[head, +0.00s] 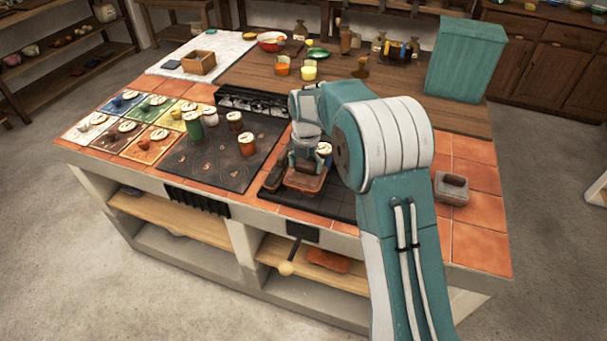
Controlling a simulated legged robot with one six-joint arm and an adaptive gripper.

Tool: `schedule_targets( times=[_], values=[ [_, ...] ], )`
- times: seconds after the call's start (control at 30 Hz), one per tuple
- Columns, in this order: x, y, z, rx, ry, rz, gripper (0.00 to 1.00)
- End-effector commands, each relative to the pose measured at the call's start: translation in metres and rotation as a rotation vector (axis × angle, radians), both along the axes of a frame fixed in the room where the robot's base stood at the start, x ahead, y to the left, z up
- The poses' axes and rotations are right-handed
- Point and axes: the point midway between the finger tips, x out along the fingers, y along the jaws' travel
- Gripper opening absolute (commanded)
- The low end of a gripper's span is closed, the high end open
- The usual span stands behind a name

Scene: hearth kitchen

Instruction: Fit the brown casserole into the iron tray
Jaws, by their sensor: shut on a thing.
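My gripper (304,162) points down over the right half of the counter and is shut on the brown casserole (306,184), a small reddish-brown box-like dish. The casserole is over a dark gridded surface (340,207), which looks like the iron tray. I cannot tell whether the casserole touches it or hangs just above. The gripper hides the casserole's top, and my arm covers the right part of the dark surface. A dark lidded dish (272,179) is just left of the casserole.
Several lidded jars stand on the dark slab (205,165) and coloured mats at left. A teal box (465,60) stands at the back right. A white-capped jar (323,150) is close behind my gripper.

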Motion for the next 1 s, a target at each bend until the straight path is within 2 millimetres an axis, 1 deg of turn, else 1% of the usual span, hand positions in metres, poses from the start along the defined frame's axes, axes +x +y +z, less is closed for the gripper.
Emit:
schedule_targets(
  times=[0.13,0.3,0.33,0.67,0.7,1.0],
  values=[
    [0.006,0.006,-0.010,0.001,0.000,0.000,0.30],
    [0.006,0.005,-0.036,0.000,0.000,-0.001,0.30],
    [0.006,0.005,-0.039,0.000,0.000,-0.001,0.30],
    [0.006,0.005,-0.042,0.001,-0.001,-0.001,0.30],
    [0.006,0.005,-0.042,0.000,0.000,-0.001,1.00],
    [0.006,0.005,-0.042,0.000,0.000,-0.001,1.00]
  ],
)
